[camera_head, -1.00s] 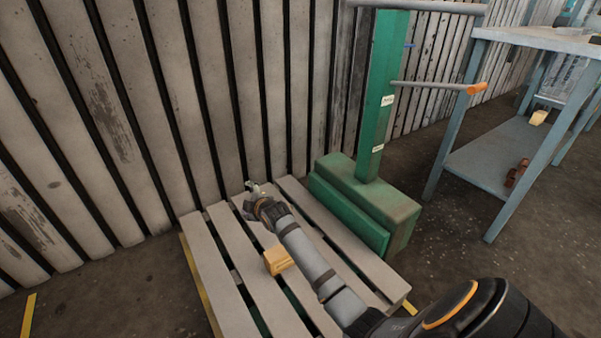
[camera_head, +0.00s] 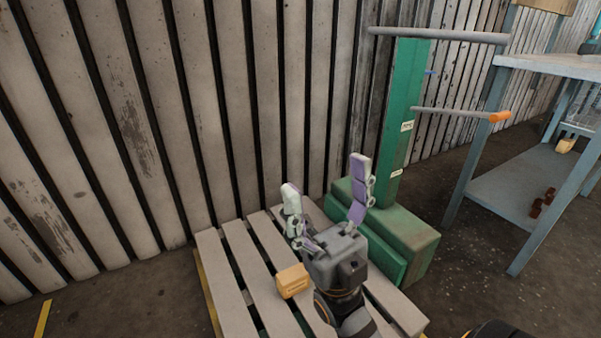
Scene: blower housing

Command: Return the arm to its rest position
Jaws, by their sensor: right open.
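My right gripper (camera_head: 325,195) is raised in front of the pallet and the green stand in the head view. Its two fingers point up and are spread apart, with nothing between them. Its arm comes up from the bottom of the picture. A small orange-yellow block (camera_head: 292,281) lies on the pallet slats, just left of the gripper body in the picture. My left gripper is not in view.
A slatted pallet (camera_head: 235,242) stands by the ribbed wall (camera_head: 150,130). A green stand (camera_head: 405,120) with a heavy base has grey bars sticking out, one orange-tipped (camera_head: 500,117). A blue-grey shelf table (camera_head: 515,185) stands at the right.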

